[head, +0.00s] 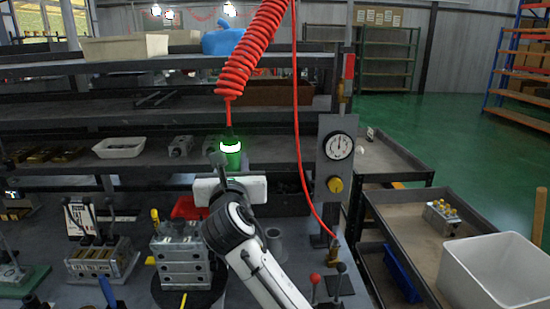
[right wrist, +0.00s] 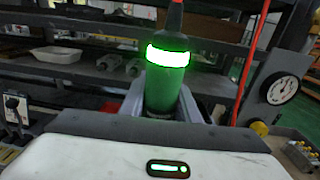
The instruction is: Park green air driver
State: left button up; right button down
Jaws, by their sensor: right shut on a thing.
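The green air driver (head: 231,152) hangs upright at the end of a red coiled hose (head: 252,48) in the head view, with a bright ring lit near its top. My right gripper (right wrist: 165,112) is shut on the driver; in the right wrist view the green driver body (right wrist: 167,78) stands between the fingers. My right arm hides the driver's lower end in the head view. A grey cup-like holder (head: 273,240) stands on the bench just right of my right wrist, below the driver. My left gripper does not show in either view.
A metal valve block (head: 180,262) stands on a round dark base left of my arm. A gauge panel (head: 337,170) stands on the right, with a thin red hose beside it. A white bin (head: 492,272) sits on the right cart. Another block (head: 102,258) stands farther left.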

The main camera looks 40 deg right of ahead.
jog(key=w+d+f+m+g+h, duration=0.1)
jog(key=d, duration=0.6)
jog(key=w+d+f+m+g+h, duration=0.1)
jog(key=w+d+h, duration=0.1)
jog(key=d, duration=0.5)
jog(key=shift+w+f, duration=0.25)
jog(key=shift+f, duration=0.05)
jog(key=shift+m, duration=0.3)
jog(key=shift+a+f+b, duration=0.1)
jog(key=shift+f+b, duration=0.4)
jog(key=shift+f, duration=1.95)
jog(key=shift+r+p, duration=0.1)
jog(key=shift+p, duration=0.4)
